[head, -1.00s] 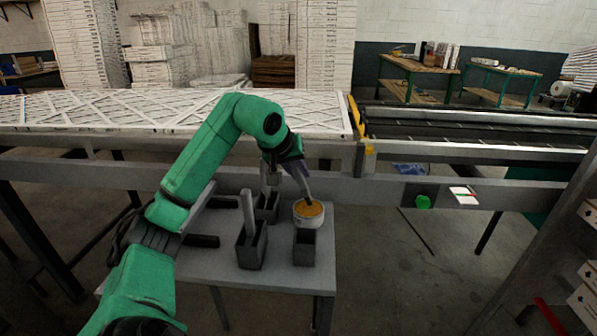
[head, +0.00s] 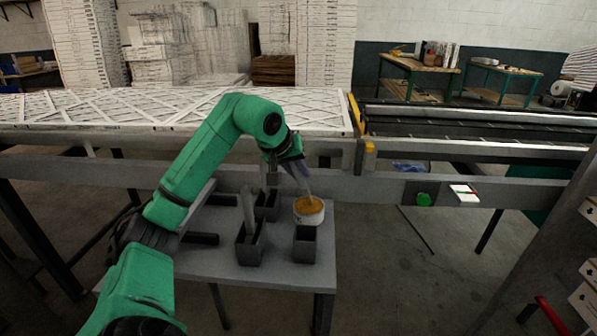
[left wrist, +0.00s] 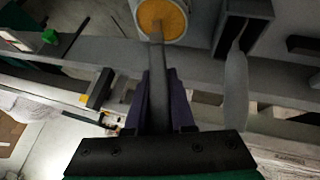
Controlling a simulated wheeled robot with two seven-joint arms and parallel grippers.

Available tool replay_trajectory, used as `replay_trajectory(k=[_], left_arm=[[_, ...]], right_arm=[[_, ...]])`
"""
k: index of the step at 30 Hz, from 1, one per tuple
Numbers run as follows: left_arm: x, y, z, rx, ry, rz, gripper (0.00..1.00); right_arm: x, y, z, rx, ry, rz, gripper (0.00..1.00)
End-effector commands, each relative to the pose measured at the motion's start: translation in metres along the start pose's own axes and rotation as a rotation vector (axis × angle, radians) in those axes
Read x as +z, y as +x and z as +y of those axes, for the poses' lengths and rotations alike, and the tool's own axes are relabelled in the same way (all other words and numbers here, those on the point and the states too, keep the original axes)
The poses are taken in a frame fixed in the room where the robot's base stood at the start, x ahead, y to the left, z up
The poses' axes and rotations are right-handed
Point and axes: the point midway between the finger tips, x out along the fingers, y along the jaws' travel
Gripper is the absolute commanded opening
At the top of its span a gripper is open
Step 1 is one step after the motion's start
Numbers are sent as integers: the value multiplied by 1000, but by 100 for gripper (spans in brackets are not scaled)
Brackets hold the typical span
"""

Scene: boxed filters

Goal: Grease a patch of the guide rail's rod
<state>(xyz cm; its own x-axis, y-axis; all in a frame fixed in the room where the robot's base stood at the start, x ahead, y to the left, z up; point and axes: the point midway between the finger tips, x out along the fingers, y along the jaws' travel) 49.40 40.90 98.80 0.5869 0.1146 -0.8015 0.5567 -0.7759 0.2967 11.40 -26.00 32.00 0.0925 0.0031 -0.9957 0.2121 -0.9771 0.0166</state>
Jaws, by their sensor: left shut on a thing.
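My left gripper (head: 298,167) is shut on a thin flat grey tool (head: 306,186), which also shows between the dark purple fingers in the left wrist view (left wrist: 158,75). The tool points down into a round pale pot (head: 309,218) of orange-brown grease (left wrist: 160,14). Its tip is at the grease; I cannot tell how deep. My right gripper is not in view. I cannot make out for certain which part is the guide rail's rod.
Dark open holders stand beside the pot: an apparently empty one in front (head: 305,247), one with an upright grey spatula (head: 248,210), and one behind (head: 267,206). A grey conveyor beam (head: 230,180) runs just behind the table. White lattice panels (head: 200,108) lie above it.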

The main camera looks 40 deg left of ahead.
Motion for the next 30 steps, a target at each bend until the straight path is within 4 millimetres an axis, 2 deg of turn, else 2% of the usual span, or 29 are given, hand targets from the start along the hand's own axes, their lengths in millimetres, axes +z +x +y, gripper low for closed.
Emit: replay_trajectory(k=[7, 24, 30], left_arm=[[-1, -2, 1, -2, 1, -3, 0], [-33, -50, 18, -2, 1, -1, 0], [-37, -57, 21, -1, 0, -2, 0]], right_arm=[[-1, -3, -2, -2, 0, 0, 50], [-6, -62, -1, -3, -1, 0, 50], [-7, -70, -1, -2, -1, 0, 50]])
